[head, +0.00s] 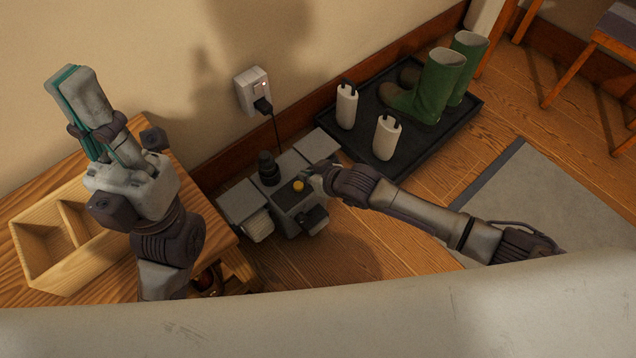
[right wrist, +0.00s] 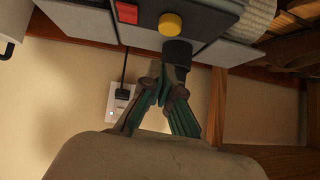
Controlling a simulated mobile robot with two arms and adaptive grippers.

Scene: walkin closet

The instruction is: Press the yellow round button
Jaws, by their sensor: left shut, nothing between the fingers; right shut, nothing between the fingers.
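The yellow round button (head: 298,185) sits on top of a grey machine (head: 238,201) on the floor by the wall. My left gripper (head: 68,78) is shut and empty, raised over the wooden table.
A wall socket (head: 251,88) with a black plug and cord is behind the machine. A black tray (head: 440,138) holds green boots (head: 440,82) and white bottles (head: 387,138). A wooden box (head: 42,277) stands on the table at left. Bare floor lies in front of the machine.

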